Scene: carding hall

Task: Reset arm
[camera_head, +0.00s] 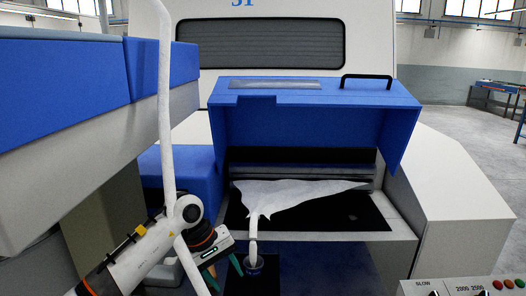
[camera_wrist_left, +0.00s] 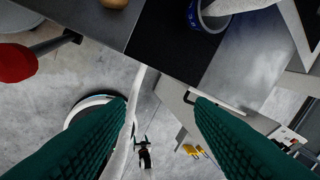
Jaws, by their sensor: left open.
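My left arm comes in from the lower left in the head view. Its gripper (camera_head: 223,272) has green fingers held apart, just left of a blue ring (camera_head: 254,262) on the machine front. In the left wrist view the two ribbed green fingers of this gripper (camera_wrist_left: 164,100) are wide apart, with grey floor and a pale strand showing between them. Nothing is clamped between them. The blue ring (camera_wrist_left: 194,18) shows at the top, apart from the fingers. My right gripper is in neither view.
A white strand (camera_head: 166,100) hangs from above and crosses my left arm. White web (camera_head: 290,195) spreads across the machine's dark opening and narrows into the ring. A blue cover (camera_head: 310,120) overhangs it. A control panel (camera_head: 460,288) is lower right. A red knob (camera_wrist_left: 16,62) shows in the wrist view.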

